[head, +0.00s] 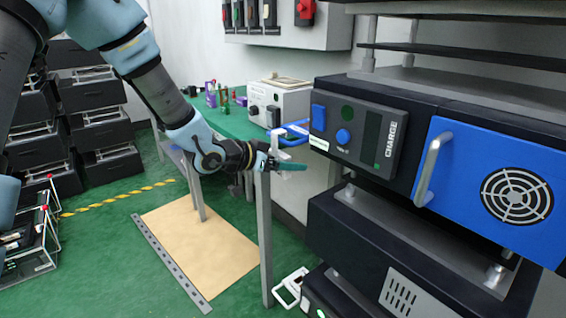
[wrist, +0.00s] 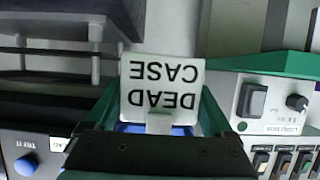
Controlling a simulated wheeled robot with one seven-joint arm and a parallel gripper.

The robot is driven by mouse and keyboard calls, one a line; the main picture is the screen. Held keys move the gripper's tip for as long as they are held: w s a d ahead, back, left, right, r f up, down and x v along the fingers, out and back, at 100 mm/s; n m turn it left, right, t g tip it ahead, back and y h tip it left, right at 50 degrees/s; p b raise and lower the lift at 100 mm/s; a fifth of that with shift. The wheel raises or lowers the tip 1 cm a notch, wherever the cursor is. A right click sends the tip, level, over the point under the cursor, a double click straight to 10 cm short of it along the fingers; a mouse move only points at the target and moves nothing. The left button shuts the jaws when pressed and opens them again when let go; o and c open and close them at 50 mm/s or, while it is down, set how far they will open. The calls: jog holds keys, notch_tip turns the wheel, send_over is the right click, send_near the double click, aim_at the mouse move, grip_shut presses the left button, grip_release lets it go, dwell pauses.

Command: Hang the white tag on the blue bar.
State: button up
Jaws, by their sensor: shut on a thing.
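The white tag (wrist: 162,95) reads "DEAD CASE" upside down in the wrist view. It stands between the green fingers of my gripper (wrist: 160,115), which is shut on it. In the head view my gripper (head: 286,166) is beside the left end of the charge unit, and only a small pale part of the tag (head: 284,154) shows there. The blue bar (head: 297,129) sticks out left of the charge panel, just above and behind my gripper. Some blue shows behind the tag's lower edge in the wrist view. I cannot tell whether tag and bar touch.
The charge panel (head: 358,138) and a blue door with a grey handle (head: 431,170) are on the right. A green table (head: 238,122) with a white box (head: 280,100) stands behind my gripper. A table leg (head: 265,240) rises below it. A white loop (head: 290,286) sits low down.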

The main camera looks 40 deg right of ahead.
jog(key=shift+f, duration=0.25)
jog(key=o, duration=1.1)
jog(key=v, duration=1.1)
